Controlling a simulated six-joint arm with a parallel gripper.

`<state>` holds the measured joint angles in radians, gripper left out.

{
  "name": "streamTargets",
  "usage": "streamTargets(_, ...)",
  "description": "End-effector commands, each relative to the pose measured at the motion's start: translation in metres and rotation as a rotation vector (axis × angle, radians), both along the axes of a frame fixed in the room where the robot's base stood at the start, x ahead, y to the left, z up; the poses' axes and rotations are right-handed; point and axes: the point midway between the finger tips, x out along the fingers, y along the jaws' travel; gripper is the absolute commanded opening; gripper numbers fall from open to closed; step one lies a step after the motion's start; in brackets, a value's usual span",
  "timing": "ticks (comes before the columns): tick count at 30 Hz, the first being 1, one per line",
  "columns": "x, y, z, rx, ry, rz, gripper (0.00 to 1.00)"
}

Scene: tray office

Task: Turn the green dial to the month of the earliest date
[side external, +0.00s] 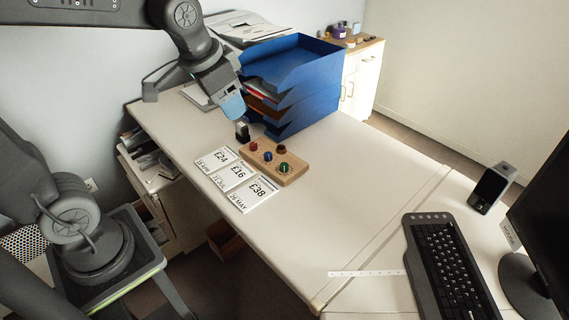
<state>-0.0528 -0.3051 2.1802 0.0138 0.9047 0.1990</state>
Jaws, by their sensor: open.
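The green dial (283,168) sits on the front right of a wooden block (294,179) on the desk. A blue dial (268,157), a red knob (253,146) and a dark red knob (281,149) are on the same block. Three white cards lie left of it, marked £24 (219,159), £16 (236,174) and £38 (256,194). My gripper (233,108) is open, above and behind the block, apart from the dial. I see nothing held in it.
A small black object (242,131) stands just below my gripper. A blue stacked tray (303,95) rises close behind the block. A keyboard (447,265), a ruler strip (365,273) and a monitor (540,220) are at the front right. The desk right of the block is clear.

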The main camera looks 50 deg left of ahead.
Motion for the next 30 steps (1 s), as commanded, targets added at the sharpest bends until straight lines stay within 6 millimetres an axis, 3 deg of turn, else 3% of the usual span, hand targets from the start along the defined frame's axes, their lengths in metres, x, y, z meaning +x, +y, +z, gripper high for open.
streamTargets(1, 0.021, 0.005, -0.006, 0.012, 0.03, -0.02, 0.56)
streamTargets(8, 0.102, 0.027, -0.044, 0.054, 0.134, -0.127, 0.56)
streamTargets(15, 0.174, 0.056, -0.117, 0.079, 0.243, -0.245, 0.56)
streamTargets(22, 0.213, 0.079, -0.191, 0.086, 0.321, -0.34, 0.56)
streamTargets(30, 0.224, 0.087, -0.224, 0.087, 0.346, -0.379, 0.56)
